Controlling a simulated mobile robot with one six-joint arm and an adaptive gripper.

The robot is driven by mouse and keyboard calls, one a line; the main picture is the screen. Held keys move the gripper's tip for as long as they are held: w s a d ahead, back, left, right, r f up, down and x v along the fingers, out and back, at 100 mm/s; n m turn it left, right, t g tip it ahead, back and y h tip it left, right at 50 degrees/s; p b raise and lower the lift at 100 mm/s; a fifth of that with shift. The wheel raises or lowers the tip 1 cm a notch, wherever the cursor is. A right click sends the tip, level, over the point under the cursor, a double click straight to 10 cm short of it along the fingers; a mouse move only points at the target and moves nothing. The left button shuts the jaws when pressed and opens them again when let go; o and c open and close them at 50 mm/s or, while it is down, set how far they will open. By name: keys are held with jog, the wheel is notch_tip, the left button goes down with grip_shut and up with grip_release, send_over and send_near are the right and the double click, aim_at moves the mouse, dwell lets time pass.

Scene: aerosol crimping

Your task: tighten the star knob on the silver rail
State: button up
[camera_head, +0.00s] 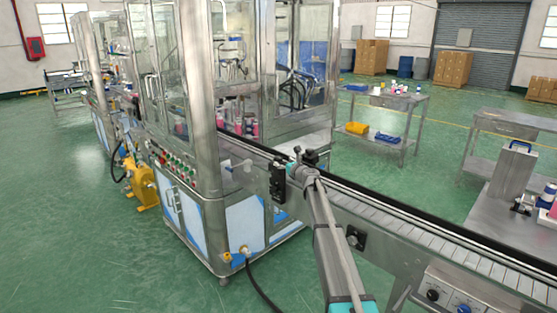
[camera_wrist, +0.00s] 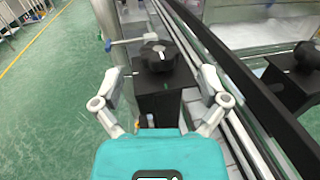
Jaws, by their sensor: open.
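In the wrist view a black star knob (camera_wrist: 158,56) sits on top of a black bracket block (camera_wrist: 160,100). No contact with the knob is visible. In the head view my gripper (camera_head: 297,168) is at the conveyor's near edge, small and partly hidden by my arm. Dark knob parts (camera_head: 311,156) show beside it.
A second black knob on a bracket (camera_wrist: 300,62) stands across the dark guide rail (camera_wrist: 215,50) in the wrist view. The conveyor (camera_head: 430,235) runs from the glazed machine (camera_head: 205,120) toward the lower right. Green floor is clear at left.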

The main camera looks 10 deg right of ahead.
aim_at(281, 160)
jog(key=shift+x, duration=2.35)
